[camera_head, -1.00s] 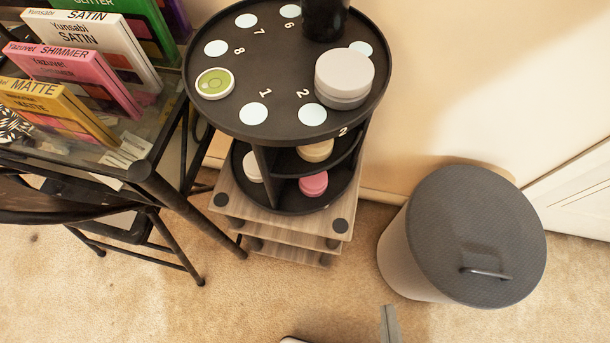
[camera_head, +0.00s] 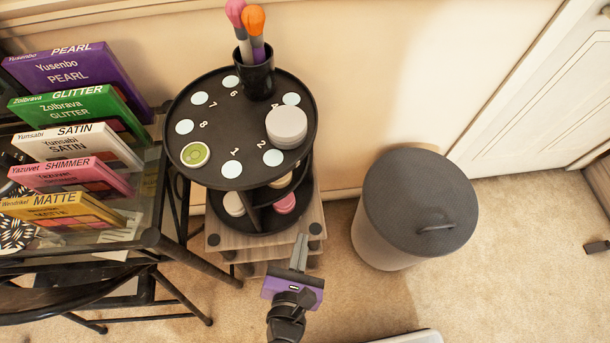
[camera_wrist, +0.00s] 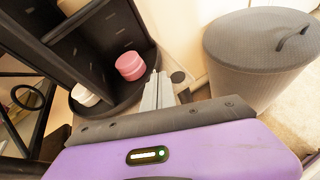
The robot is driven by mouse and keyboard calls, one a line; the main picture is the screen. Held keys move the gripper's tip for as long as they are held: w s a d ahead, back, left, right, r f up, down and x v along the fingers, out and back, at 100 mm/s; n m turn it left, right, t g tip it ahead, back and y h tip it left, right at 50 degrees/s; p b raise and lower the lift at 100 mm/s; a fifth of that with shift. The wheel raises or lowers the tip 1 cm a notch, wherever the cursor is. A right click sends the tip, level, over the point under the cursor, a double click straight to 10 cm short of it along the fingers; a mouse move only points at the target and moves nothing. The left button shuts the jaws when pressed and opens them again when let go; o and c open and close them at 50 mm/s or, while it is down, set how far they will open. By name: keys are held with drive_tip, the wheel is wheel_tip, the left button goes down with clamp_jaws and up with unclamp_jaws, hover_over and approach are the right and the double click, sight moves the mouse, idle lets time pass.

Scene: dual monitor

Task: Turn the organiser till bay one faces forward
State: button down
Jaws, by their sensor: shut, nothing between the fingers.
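The black round organiser (camera_head: 215,135) stands on a small wooden stand, with numbers and pale dots around its top. The 1 and 2 marks are at its front, and 8 and 7 run up its left side. Its lower tier holds a pink round item (camera_head: 285,203) and a white one (camera_head: 233,204), split by an upright divider. The pink item (camera_wrist: 130,65) also shows in the wrist view. My gripper (camera_head: 301,240) is shut and empty, just in front of the organiser's lower right side. In the wrist view its fingers (camera_wrist: 158,78) are close to the lower tier's rim; contact is unclear.
A green-lidded tin (camera_head: 195,154), grey stacked discs (camera_head: 287,127) and a black cup (camera_head: 255,75) with brushes stand on the organiser's top. A lidded bin (camera_head: 418,210) is to the right. A glass table (camera_head: 145,205) with palettes is at left.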

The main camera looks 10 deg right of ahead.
wheel_tip(320, 180, up, 4)
drive_tip(key=a+n+t+h, duration=0.1)
drive_tip(key=a, duration=0.1)
drive_tip(key=b, duration=0.2)
approach(308, 175)
drive_tip(key=x, duration=0.5)
drive_tip(key=shift+f, duration=0.3)
drive_tip(key=shift+w+d, duration=0.2)
drive_tip(key=shift+w, duration=0.5)
drive_tip(key=shift+w+d+r+n, duration=0.1)
drive_tip(key=shift+r+n, duration=0.05)
drive_tip(key=shift+n, duration=0.15)
